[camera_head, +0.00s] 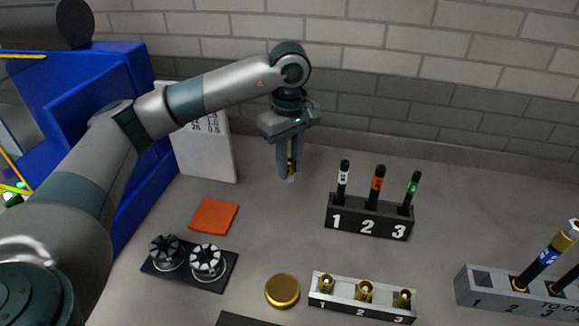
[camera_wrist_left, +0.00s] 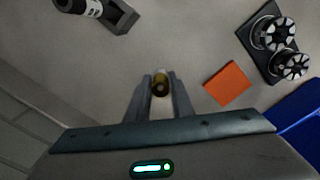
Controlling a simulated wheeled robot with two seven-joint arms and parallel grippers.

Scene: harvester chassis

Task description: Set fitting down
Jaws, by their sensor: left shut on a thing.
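My left gripper (camera_head: 289,176) points down above the back middle of the table, left of the black numbered rack. It is shut on a small brass fitting (camera_head: 291,167), mostly hidden by the fingers in the head view. In the left wrist view the fitting (camera_wrist_left: 160,84) sits between the fingertips (camera_wrist_left: 160,92), seen end-on, with bare grey table around it. My right gripper is not in view.
A black rack (camera_head: 367,226) holds three capped tubes. A grey rack (camera_head: 480,291) stands at right. The table below my left gripper is clear.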

